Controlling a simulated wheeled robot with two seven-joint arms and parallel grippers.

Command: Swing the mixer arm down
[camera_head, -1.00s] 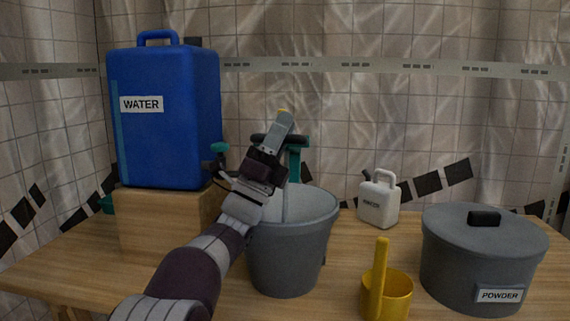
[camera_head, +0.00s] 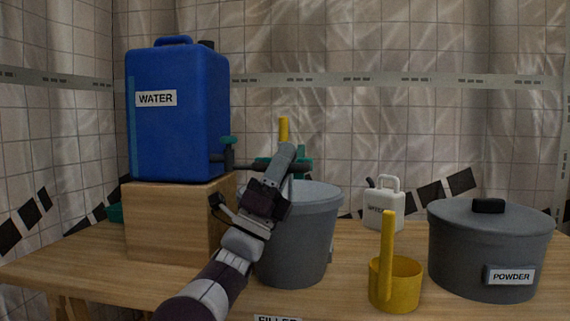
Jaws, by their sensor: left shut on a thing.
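The mixer stands behind and over the grey bucket (camera_head: 312,240), mostly hidden by my left arm. Its teal part (camera_head: 304,164) and a dark crosspiece show near the gripper, and a yellow upright grip (camera_head: 283,130) sticks up just above it. My left gripper (camera_head: 287,157) is shut at the mixer arm, over the bucket's back left rim. The fingers and the exact contact are hard to make out. My right gripper is not in view.
A blue water tank (camera_head: 185,125) with a tap stands on a wooden block (camera_head: 165,225) at left. A yellow scoop (camera_head: 400,285), a small white jug (camera_head: 385,208) and a lidded grey powder pot (camera_head: 475,250) stand right of the bucket on the wooden table.

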